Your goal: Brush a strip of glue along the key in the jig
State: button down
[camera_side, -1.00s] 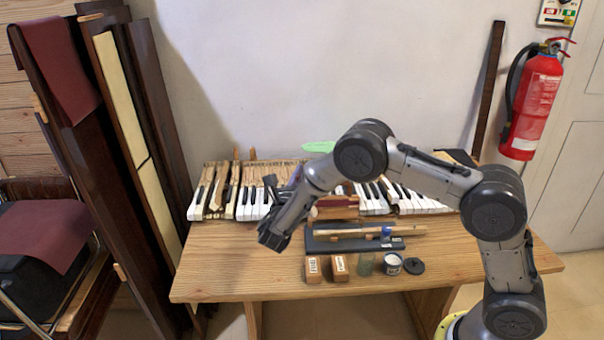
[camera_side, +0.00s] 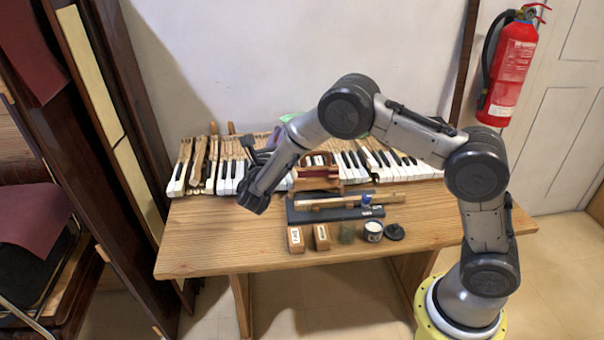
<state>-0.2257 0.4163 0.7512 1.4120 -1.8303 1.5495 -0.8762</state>
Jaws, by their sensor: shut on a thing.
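The jig (camera_side: 300,215) is a long dark block on the bench. A pale wooden key (camera_side: 345,201) lies along it, with a small blue part (camera_side: 367,199) near its right end. An open pot (camera_side: 373,232) with pale contents, probably the glue, stands in front of the jig. My gripper (camera_side: 253,203) points down over the bench, left of the jig and apart from it. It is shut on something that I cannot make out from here. No brush can be made out.
A dark round lid (camera_side: 394,232), a greenish glass jar (camera_side: 346,234) and two small wooden blocks (camera_side: 296,240) (camera_side: 321,237) stand along the front. A red-brown wooden holder (camera_side: 318,176) and the piano keyboard (camera_side: 225,178) are behind the jig. The bench's left front is clear.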

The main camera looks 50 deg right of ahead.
jog(key=s+d+f+m+g+y, duration=0.1)
jog(key=s+d+m, duration=0.3)
jog(key=s+d, duration=0.1)
jog(key=shift+a+f, duration=0.15)
jog(key=shift+f, duration=2.75)
jog(key=shift+f, duration=1.1)
